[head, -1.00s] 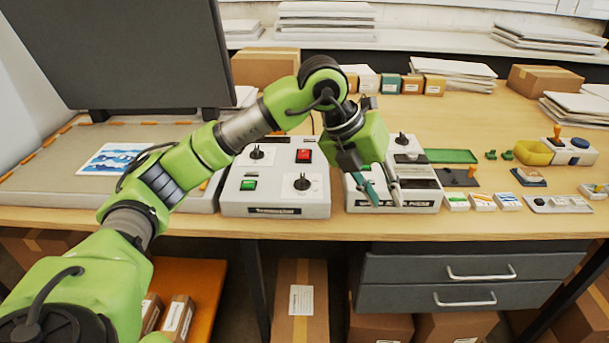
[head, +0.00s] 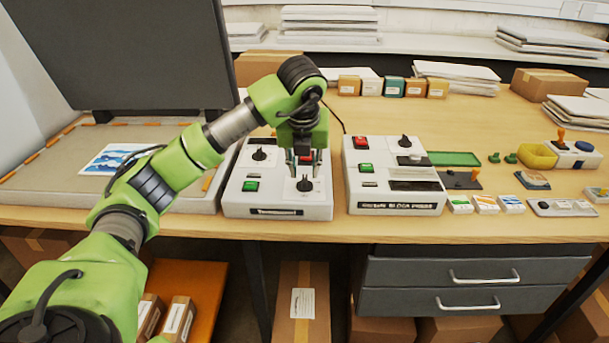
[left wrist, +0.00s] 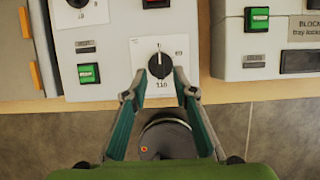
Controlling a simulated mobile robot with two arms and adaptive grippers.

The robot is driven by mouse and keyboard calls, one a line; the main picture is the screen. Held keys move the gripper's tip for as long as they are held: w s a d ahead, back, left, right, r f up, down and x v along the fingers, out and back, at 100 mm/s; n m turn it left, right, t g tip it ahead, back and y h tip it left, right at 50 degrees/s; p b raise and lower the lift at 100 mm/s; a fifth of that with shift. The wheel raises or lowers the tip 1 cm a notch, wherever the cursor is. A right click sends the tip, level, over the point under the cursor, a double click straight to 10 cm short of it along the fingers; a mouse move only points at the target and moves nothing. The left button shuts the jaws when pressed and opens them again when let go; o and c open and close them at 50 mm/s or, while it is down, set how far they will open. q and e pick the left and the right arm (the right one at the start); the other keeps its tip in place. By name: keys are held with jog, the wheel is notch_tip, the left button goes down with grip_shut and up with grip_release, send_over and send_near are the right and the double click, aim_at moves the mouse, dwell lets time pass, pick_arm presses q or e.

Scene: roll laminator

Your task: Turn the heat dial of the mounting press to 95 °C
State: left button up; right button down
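A white press box (head: 275,208) stands on the table, left of a second box (head: 395,202) whose label includes "BLOCK". I take the left box as the mounting press; its label is too small to read. Its lower right black dial (head: 304,184) also shows in the left wrist view (left wrist: 160,65), its white mark toward the top of the picture. Numbers ring it; "110" is below, the others are unclear. My left gripper (head: 304,157) is open and empty above this dial. In the left wrist view its fingertips (left wrist: 158,95) are either side of and slightly below the dial, apparently not touching it.
The press also has an upper left dial (head: 260,154), a green switch (head: 250,186) and a red switch, partly hidden by my gripper. A dark panel (head: 130,55) rises behind left. Small cards and stamps lie right of the second box.

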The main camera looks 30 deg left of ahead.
aim_at(305, 179)
pick_arm(q)
jog(key=shift+x, duration=1.85)
grip_shut()
